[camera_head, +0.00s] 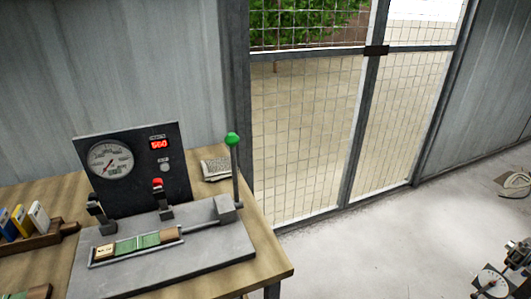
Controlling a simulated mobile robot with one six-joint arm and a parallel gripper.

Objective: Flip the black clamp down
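The black clamp (98,213) stands at the left end of a grey fixture base (190,262) on the wooden bench. Its dark lever is raised, tilted a little to the left. A second clamp with a red tip (158,184) stands upright to its right on the same base. In front of both lies a shallow tray (181,238) holding a strip with green and tan parts. A lever with a green knob (232,139) stands upright at the base's right end.
A black panel with a round gauge (110,160) and a red display (158,144) stands behind the clamps. A wooden holder (38,240) with coloured items is at left. A mesh gate (305,140) stands behind.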

